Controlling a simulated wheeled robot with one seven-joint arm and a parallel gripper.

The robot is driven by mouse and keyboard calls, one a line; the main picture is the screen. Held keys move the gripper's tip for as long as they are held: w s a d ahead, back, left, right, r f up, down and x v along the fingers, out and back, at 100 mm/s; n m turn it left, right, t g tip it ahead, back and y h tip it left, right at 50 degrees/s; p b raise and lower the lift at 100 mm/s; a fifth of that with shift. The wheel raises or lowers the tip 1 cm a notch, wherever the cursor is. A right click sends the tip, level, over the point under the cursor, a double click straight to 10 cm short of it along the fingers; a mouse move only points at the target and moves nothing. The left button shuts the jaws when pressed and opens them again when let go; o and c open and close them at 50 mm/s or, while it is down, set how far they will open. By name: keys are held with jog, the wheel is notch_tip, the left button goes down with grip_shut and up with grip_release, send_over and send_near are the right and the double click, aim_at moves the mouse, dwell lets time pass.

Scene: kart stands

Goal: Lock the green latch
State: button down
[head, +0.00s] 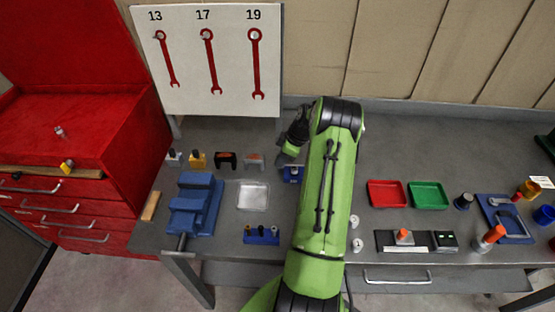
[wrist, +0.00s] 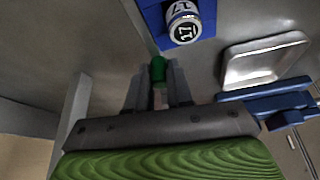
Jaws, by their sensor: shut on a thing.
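In the wrist view, a small green cylindrical knob (wrist: 158,70) sits between the tips of my gripper (wrist: 157,82); it looks like the handle of the green latch. The jaws are shut on it. The rest of the latch is hidden by the fingers, and I cannot tell its position.
A blue block (head: 292,174) is close by; in the wrist view it holds a metal socket (wrist: 183,24) marked 17. A metal tray (head: 253,196) and a blue vise (head: 196,205) lie left. Small holders (head: 226,159) stand left of my gripper. Red (head: 387,193) and green (head: 428,195) trays lie right.

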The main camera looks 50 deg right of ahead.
jog(key=shift+s+d, duration=0.15)
jog(key=c, duration=1)
grip_release()
jog(key=p+v, duration=0.1)
jog(key=v, duration=1.5)
